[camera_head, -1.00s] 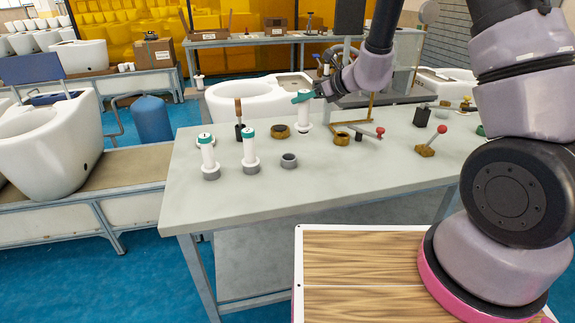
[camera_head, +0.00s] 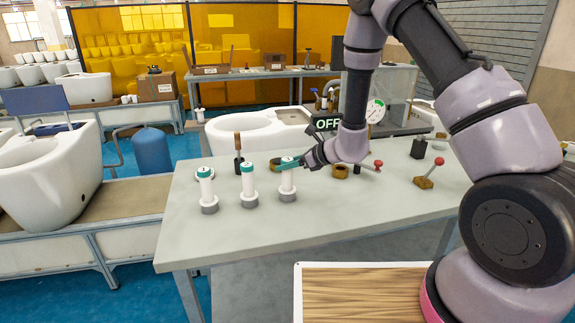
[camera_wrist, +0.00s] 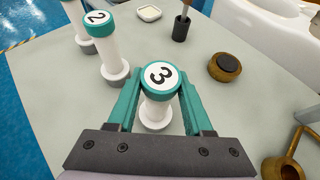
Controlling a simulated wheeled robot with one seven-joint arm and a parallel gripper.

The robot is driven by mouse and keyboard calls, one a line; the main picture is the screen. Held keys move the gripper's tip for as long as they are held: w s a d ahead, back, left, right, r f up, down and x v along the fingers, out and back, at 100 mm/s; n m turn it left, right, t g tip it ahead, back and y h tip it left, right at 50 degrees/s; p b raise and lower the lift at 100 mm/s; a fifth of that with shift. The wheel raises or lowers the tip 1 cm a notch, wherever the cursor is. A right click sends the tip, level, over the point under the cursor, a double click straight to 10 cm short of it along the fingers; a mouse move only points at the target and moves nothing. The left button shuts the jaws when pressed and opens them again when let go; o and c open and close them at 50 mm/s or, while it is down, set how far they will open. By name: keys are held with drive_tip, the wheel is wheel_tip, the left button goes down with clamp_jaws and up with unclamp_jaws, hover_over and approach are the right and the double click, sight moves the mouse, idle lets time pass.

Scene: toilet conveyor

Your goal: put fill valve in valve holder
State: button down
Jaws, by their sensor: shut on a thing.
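A white fill valve with a teal cap marked 3 (camera_wrist: 160,76) stands upright between the teal fingers of my gripper (camera_wrist: 158,92), which is shut on it just below the cap. In the head view my gripper (camera_head: 290,163) reaches it from the right, and the valve (camera_head: 287,180) is lined up with a grey ring-shaped valve holder (camera_head: 287,196) on the table. The valve's lower end is at the holder; I cannot tell whether it is fully seated. In the wrist view the valve itself hides most of the holder.
Valves 1 (camera_head: 206,187) and 2 (camera_head: 248,182) stand upright in grey holders to the left on the grey table (camera_head: 330,215). A dark peg with a brown handle (camera_head: 238,150), brass rings and a red-knobbed lever (camera_head: 430,172) stand behind and right. The front of the table is clear.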

drive_tip(key=shift+c, duration=1.5)
unclamp_jaws()
drive_tip(key=shift+f, duration=0.1)
